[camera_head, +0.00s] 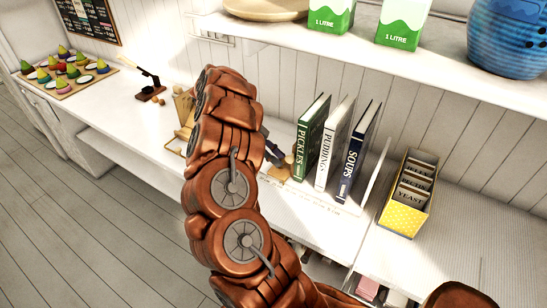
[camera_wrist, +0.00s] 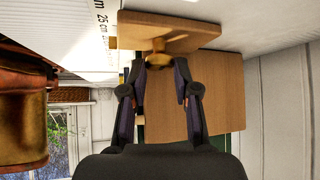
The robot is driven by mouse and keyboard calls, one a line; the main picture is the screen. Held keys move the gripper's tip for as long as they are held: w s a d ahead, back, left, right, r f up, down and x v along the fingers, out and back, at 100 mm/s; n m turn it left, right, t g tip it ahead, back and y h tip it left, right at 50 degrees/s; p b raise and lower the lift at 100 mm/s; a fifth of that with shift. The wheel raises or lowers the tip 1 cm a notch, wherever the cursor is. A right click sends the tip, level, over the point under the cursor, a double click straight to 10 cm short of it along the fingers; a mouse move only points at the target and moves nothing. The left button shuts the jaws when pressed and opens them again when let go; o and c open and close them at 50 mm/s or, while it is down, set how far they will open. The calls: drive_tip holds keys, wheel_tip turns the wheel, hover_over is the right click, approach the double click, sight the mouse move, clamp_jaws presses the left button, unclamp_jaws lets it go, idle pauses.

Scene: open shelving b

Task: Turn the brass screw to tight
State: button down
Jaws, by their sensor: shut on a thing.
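In the wrist view, the brass screw (camera_wrist: 158,62) sits between the fingertips of my gripper (camera_wrist: 163,68), which is shut on it. The screw is at the lower edge of a tilted wooden block (camera_wrist: 170,38). A larger flat wooden board (camera_wrist: 215,90) is behind it, beside the fingers. In the head view my own arm covers most of the gripper and the screw is hidden. A dark part of my gripper (camera_head: 275,154) shows just left of the books. How far the screw has turned cannot be told.
Close to the gripper stand a green book (camera_head: 311,140), a white book (camera_head: 333,145) and a blue book (camera_head: 357,155). A yellow card box (camera_head: 399,214) is farther right. A shelf (camera_head: 440,62) overhangs the counter. A tray of coloured pieces (camera_head: 67,88) is at far left.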

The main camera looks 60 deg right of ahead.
drive_tip(key=shift+s+d+m+y, duration=0.1)
drive_tip(key=shift+d+m+y, duration=0.05)
drive_tip(key=shift+m+y, duration=0.2)
idle(0.3)
drive_tip(key=c, duration=0.9)
unclamp_jaws()
drive_tip(key=shift+f, duration=0.1)
drive_tip(key=shift+o, duration=0.2)
drive_tip(key=v, duration=1.2)
